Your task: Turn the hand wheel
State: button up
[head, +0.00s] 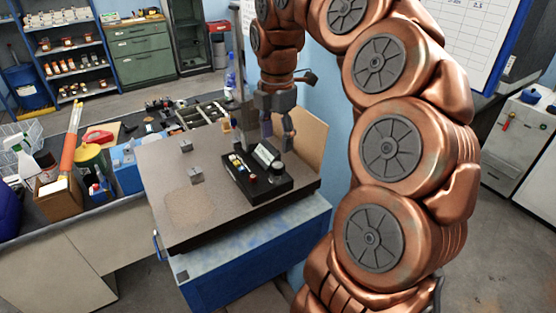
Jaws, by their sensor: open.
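My gripper (278,137) hangs from the copper arm over the back of a black device (258,186) on the bench plate. Its two fingers are apart and point down, with no object seen between them. The device carries a silver cylinder-like part (265,155), small yellow and white parts (237,163) and a dark round part (276,169) that may be the hand wheel. It is too small to be sure. The fingertips are close above the device; I cannot tell whether they touch it.
The brown plate (190,207) lies on a blue bench (262,262), with two small grey blocks (196,175) on its left side. A cluttered side table with a yellow-and-orange tube (73,138) stands left. A blue wall is behind the device.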

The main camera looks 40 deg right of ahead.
aim_at(278, 164)
jog(key=shift+d+f, duration=0.2)
jog(key=shift+f+p, duration=1.4)
jog(key=shift+f, duration=2.25)
jog(key=shift+a, duration=0.1)
jog(key=c, duration=1.2)
jog(key=shift+o, duration=0.2)
jog(key=shift+f+b, duration=0.15)
jog(key=shift+b, duration=0.3)
